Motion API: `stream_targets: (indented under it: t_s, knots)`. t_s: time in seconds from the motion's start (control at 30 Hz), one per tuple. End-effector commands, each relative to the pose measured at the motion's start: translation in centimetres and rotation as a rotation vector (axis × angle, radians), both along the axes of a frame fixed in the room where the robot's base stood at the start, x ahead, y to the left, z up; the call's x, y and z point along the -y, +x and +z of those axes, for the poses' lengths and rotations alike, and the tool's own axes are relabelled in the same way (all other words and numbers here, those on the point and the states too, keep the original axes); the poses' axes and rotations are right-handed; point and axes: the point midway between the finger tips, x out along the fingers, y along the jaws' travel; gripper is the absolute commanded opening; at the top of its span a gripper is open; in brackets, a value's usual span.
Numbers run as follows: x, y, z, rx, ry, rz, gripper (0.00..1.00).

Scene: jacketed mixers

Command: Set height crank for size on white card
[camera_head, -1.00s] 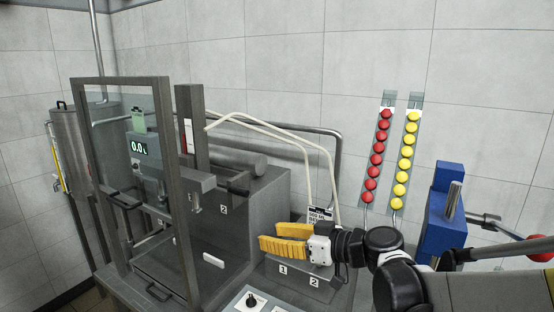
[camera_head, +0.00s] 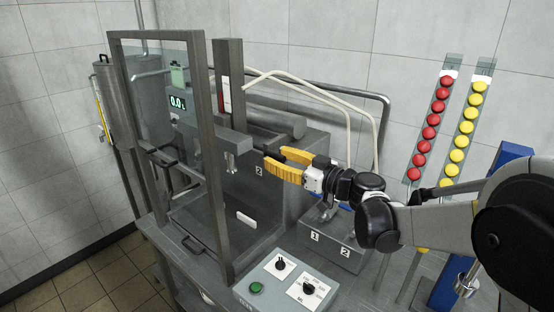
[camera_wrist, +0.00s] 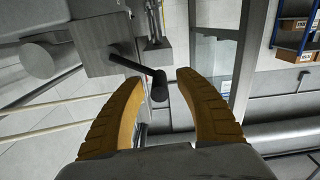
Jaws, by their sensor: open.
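The height crank (camera_wrist: 130,66) is a dark arm with a dark handle, standing out from a grey block in the wrist view. In the head view the crank (camera_head: 260,148) is small and partly covered by the finger tips. My gripper (camera_head: 276,157) is open, its yellow fingers pointing left at the crank. In the wrist view the crank handle lies between the open finger tips of my gripper (camera_wrist: 160,78); I cannot tell whether they touch. A vertical scale strip (camera_head: 226,97) is on the column above. I cannot make out the white card now.
A framed clear guard door (camera_head: 160,130) with a display reading 0.0 behind it stands left of my gripper. A control box (camera_head: 285,285) with knobs and a green button is below. Pale hoses (camera_head: 300,84) and a metal pipe (camera_head: 384,125) run behind my arm.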

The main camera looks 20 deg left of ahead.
Motion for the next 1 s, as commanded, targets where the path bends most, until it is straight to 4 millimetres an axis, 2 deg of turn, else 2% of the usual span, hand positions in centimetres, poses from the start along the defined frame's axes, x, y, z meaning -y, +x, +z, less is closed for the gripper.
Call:
stream_targets:
  t_s: [0.3, 0.33, 0.4, 0.47, 1.0]
  knots:
    - [-0.33, 0.16, 0.01, 0.000, 0.000, -0.001, 0.41]
    - [-0.33, 0.16, 0.01, 0.000, 0.000, -0.001, 0.37]
    - [-0.33, 0.16, 0.01, 0.000, 0.000, -0.001, 0.15]
    - [-0.33, 0.16, 0.01, 0.000, 0.000, -0.001, 0.00]
    - [-0.20, 0.36, 0.44, -0.049, 0.020, -0.001, 0.00]
